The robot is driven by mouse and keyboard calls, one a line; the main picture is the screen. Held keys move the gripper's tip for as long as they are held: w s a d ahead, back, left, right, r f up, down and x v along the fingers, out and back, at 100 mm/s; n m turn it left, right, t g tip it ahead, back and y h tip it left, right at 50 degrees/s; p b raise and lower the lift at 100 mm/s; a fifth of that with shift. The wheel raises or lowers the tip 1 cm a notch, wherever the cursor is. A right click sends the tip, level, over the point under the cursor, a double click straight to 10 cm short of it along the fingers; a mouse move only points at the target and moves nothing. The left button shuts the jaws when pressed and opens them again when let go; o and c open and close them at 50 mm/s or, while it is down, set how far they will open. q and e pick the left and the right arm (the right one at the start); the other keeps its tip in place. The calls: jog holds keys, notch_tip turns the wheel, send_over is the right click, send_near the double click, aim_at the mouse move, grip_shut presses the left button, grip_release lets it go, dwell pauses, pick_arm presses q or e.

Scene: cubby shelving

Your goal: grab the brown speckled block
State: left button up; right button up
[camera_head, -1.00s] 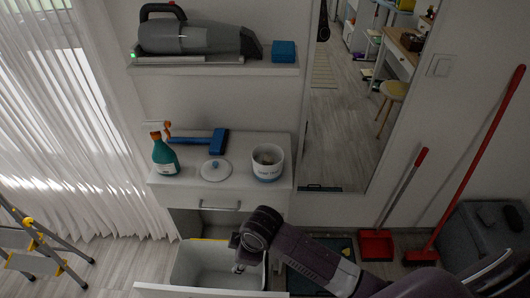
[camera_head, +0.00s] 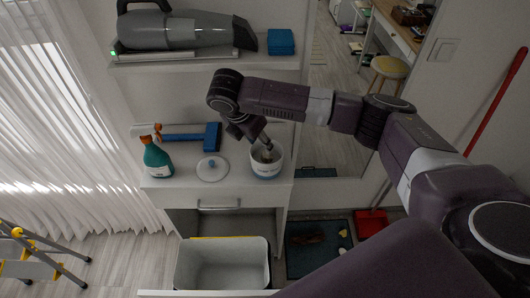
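A white pot with a blue lower band (camera_head: 267,171) stands on the right of the white cabinet top. My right gripper (camera_head: 266,152) points down into the pot's mouth from above. Its fingertips are small and partly hidden by the rim, so I cannot tell whether they are open or shut. I cannot clearly make out a brown speckled block; the pot's inside is mostly covered by the gripper. My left gripper is not in view.
A white lid (camera_head: 212,168), a teal spray bottle (camera_head: 157,160) and a blue-headed tool (camera_head: 212,136) share the cabinet top. Below, an open drawer holds a pale bin (camera_head: 222,266). A dark mat (camera_head: 318,254) lies on the floor. A shelf (camera_head: 205,61) with a handheld vacuum hangs above.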

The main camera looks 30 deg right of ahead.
aim_at(266, 155)
jog(key=p+x, duration=0.1)
jog(key=x, duration=0.2)
jog(key=p+x, duration=0.1)
jog(key=x, duration=0.2)
jog(key=shift+s+d+f, duration=0.15)
jog(key=shift+s+f, duration=0.05)
jog(key=shift+f, duration=0.05)
jog(key=shift+w+d+f+p, duration=0.1)
jog(key=shift+f+p, duration=0.2)
jog(key=shift+f, duration=0.1)
jog(key=c, duration=0.8)
